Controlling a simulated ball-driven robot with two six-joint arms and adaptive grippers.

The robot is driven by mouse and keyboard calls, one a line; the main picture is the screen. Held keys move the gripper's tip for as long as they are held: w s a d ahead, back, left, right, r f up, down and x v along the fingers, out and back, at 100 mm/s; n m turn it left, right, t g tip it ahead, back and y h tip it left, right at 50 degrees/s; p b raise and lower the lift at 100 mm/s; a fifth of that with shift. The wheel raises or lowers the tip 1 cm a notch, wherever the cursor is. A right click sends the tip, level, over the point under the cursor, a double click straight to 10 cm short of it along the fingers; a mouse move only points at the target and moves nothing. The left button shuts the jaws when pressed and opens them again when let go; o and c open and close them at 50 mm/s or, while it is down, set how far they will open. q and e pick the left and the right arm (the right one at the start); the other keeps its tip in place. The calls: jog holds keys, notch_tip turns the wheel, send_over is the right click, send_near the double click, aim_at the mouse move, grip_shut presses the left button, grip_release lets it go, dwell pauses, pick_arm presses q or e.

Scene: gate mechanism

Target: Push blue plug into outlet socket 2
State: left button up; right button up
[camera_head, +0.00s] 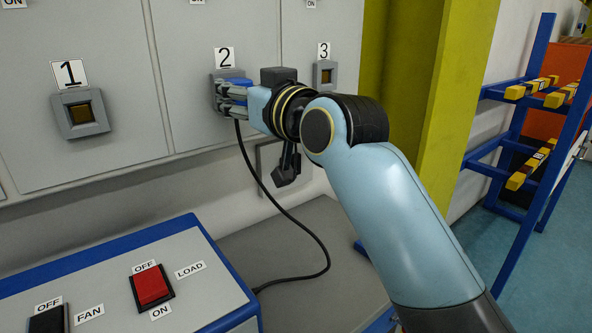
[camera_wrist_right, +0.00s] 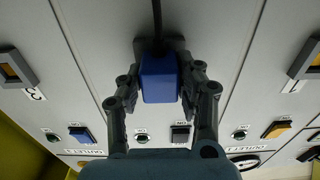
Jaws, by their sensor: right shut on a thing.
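The blue plug (camera_head: 238,82) is at outlet socket 2 (camera_head: 217,76), under the "2" label, on the grey wall panel. My right gripper (camera_head: 232,93) is shut on the plug, with fingers on both sides of it. In the right wrist view the blue plug (camera_wrist_right: 160,79) sits between the two dark fingers, in front of the grey socket frame (camera_wrist_right: 177,44). The fingers hide much of the socket, and I cannot tell how deep the plug sits. A black cable (camera_head: 301,226) hangs from the plug. My left gripper is not in view.
Socket 1 (camera_head: 81,113) is at left and socket 3 (camera_head: 325,74) at right, both empty. A control box (camera_head: 205,270) with a red load switch (camera_head: 151,287) stands below. A yellow-green post (camera_head: 462,105) and a blue rack (camera_head: 527,110) are at right.

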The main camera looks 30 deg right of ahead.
jog(key=o, duration=1.3)
jog(key=shift+w, duration=0.15)
jog(key=shift+c, duration=0.2)
jog(key=s, duration=1.2)
jog(key=s+d+f+g, duration=0.1)
jog(key=s+f+g, duration=0.3)
jog(key=f, duration=0.5)
jog(key=s+d+f+g, duration=0.2)
jog(key=s+f+g, duration=0.2)
jog(key=f, duration=0.4)
jog(key=s+d+f+g+h, duration=0.25)
jog(key=s+f+g, duration=0.5)
jog(key=s, duration=0.45)
jog(key=s+d+f, duration=0.1)
jog(key=d+f, duration=0.1)
jog(key=f, duration=1.2)
jog(key=s+d+f, duration=0.1)
jog(key=f, duration=1.2)
jog(key=s+d+f+g, duration=0.1)
jog(key=s+f, duration=1.4)
jog(key=s, duration=0.3)
jog(key=shift+s+f+g, duration=0.2)
jog(key=shift+f+g, duration=0.15)
jog(key=shift+f, duration=0.05)
